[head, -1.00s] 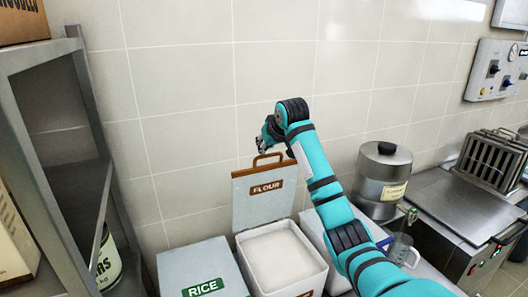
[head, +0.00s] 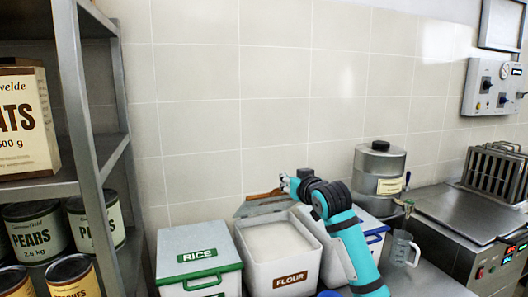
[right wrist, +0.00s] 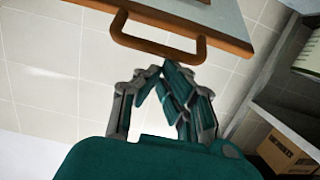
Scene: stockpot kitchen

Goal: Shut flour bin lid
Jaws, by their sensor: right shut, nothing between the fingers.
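The flour bin (head: 291,260) stands open between two other bins, with white flour visible inside. Its grey lid (head: 262,207) is raised at the bin's back edge and looks strongly foreshortened in the head view. A brown handle shows on the lid's edge; in the right wrist view the handle (right wrist: 150,45) is a brown loop just beyond my fingers. My right gripper (head: 284,181) is beside the lid's right end; in the right wrist view its fingers (right wrist: 155,72) are shut and empty, close to the handle. I cannot tell whether they touch it. My left gripper is not in view.
A closed rice bin (head: 196,257) with a green handle stands left. A bin with a blue handle (head: 376,238) is right, partly behind my arm. A steel urn (head: 379,172), clear jug (head: 402,249) and fryer are further right. Shelves with cans (head: 32,231) stand left.

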